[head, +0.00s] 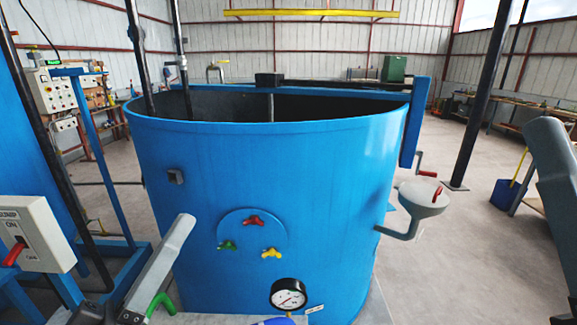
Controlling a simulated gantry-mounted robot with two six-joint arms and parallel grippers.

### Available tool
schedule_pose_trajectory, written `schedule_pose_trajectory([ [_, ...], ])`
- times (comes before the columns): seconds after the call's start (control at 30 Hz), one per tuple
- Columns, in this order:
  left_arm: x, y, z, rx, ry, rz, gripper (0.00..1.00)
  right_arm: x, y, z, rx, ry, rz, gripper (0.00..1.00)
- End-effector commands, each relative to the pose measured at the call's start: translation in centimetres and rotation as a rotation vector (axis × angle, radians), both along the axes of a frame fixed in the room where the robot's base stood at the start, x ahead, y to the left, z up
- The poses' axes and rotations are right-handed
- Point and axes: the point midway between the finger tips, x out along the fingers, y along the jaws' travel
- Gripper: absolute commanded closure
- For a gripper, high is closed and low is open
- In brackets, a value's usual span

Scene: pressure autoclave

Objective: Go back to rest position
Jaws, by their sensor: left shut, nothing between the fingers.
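My left arm's grey link slants down at the lower left, in front of the blue tank. My left gripper (92,313) is dark, low at the bottom edge and partly cut off. It is shut and empty, apart from the tank wall. My right arm's grey link shows at the right edge, well clear of the tank. My right gripper is out of the picture.
The open blue tank (330,185) fills the middle, with red, green and yellow knobs, a pressure gauge (288,295) and a grey funnel (422,198). A pump switch box (35,232) stands at left. A green handle (160,303) is near my left arm.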

Motion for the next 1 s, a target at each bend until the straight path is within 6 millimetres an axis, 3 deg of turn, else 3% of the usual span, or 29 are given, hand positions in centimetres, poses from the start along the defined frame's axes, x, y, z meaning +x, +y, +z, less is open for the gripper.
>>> schedule_pose_trajectory([
  [0.03,-1.5,-0.3,3.9,0.052,-0.099,0.065,1.00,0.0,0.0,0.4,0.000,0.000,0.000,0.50],
  [0.13,-4.6,0.5,9.8,0.149,-0.272,0.256,1.00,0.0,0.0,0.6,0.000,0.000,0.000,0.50],
  [0.2,-7.0,2.1,12.9,0.215,-0.372,0.444,1.00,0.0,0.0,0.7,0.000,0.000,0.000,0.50],
  [0.23,-7.8,3.4,13.5,0.251,-0.395,0.550,1.00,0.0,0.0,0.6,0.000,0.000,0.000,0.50],
  [0.3,-7.7,6.0,12.9,0.381,-0.372,0.785,1.00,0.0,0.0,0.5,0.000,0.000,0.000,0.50],
  [0.37,-7.6,5.6,16.9,0.393,-0.376,0.777,1.00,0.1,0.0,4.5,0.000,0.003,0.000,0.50],
  [0.57,-7.5,5.6,24.6,0.390,-0.373,0.771,1.00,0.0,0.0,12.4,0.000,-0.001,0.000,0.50],
  [1.0,-7.4,5.6,45.8,0.390,-0.371,0.769,1.00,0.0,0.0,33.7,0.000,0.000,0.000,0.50],
])
